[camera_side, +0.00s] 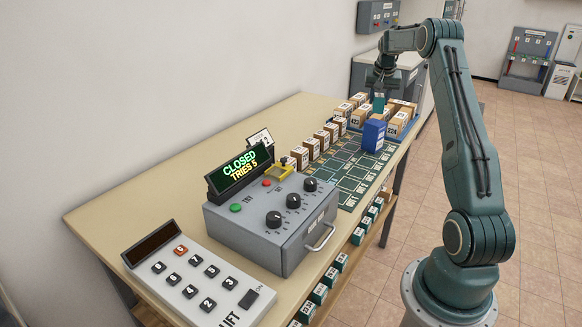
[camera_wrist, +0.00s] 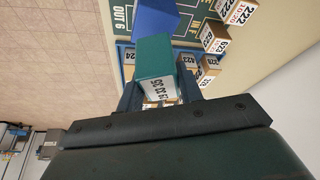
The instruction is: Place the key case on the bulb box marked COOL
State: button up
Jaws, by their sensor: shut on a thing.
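My gripper (camera_side: 379,92) is over the far end of the table and shut on a teal box (camera_wrist: 155,57). In the wrist view the two fingers of my gripper (camera_wrist: 158,82) press the box from both sides. The box has a white label with digits that I cannot read surely. A blue box (camera_side: 374,136) stands upright on the green mat, nearer the side camera than my gripper; it also shows in the wrist view (camera_wrist: 154,18), partly hidden by the teal box. I cannot make out a key case or a box marked COOL.
Numbered cardboard boxes (camera_side: 332,130) line the green mat (camera_side: 350,180); more sit in a blue tray (camera_side: 409,128). A grey console (camera_side: 270,222) with a CLOSED display (camera_side: 240,168) and a keypad (camera_side: 195,280) stand nearer. Teal boxes (camera_side: 319,293) line a lower shelf. The table's left side is clear.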

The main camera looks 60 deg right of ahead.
aim_at(378, 108)
jog(key=shift+f, duration=1.85)
jog(key=shift+f, duration=0.2)
jog(key=o, duration=1)
jog(key=shift+o, duration=0.2)
jog(key=shift+r, duration=0.1)
jog(key=v, duration=1.2)
jog(key=shift+a, duration=0.1)
